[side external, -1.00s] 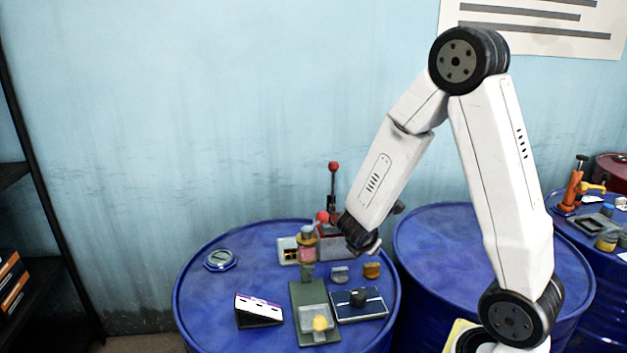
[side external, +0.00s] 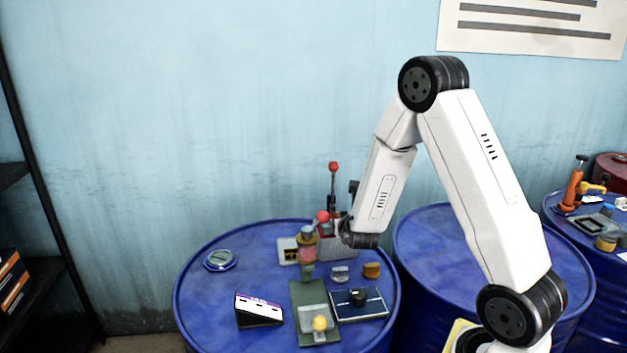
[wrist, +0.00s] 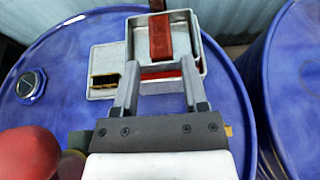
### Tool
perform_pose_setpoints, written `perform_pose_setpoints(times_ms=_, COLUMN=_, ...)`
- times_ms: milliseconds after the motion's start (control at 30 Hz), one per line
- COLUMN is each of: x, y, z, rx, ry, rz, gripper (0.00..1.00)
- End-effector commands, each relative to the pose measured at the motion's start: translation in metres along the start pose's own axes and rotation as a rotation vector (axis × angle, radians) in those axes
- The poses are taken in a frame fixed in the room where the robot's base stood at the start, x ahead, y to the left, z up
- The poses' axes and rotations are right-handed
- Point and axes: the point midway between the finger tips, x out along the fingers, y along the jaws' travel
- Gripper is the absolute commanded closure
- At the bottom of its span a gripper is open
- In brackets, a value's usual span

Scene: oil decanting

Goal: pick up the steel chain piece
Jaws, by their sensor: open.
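No piece can be surely made out as the steel chain piece. A small grey metal piece (side external: 340,273) lies on the blue drum top, and a brass-coloured piece (side external: 371,270) lies to its right; whether the grey one is the chain piece I cannot tell. My gripper (wrist: 160,66) is open, with nothing visible between its fingers. In the wrist view its fingers reach over the near side of a grey metal tray (wrist: 205,50) with red parts inside. In the side view the fingers are mostly hidden near the red-knobbed lever press.
The lever press (side external: 333,190) stands at the back of the drum (side external: 215,310). A glass-bodied fixture (side external: 307,250) is close to my wrist's left. A green plate (side external: 300,298), dark panel (side external: 372,305), purple-white box (side external: 259,309) and round cap (side external: 221,260) lie around.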

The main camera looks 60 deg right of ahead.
Motion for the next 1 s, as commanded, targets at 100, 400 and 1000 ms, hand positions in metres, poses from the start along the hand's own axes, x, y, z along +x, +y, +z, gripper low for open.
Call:
perform_pose_setpoints(times_ms=100, x=0.001, y=0.002, z=0.000, rx=-0.015, ry=-0.005, rz=0.014, gripper=0.44)
perform_pose_setpoints(times_ms=400, x=0.009, y=0.002, z=0.000, rx=-0.016, ry=-0.005, rz=0.015, gripper=0.44)
perform_pose_setpoints(times_ms=1000, x=0.033, y=0.002, z=-0.001, rx=-0.015, ry=-0.003, rz=0.014, gripper=0.44)
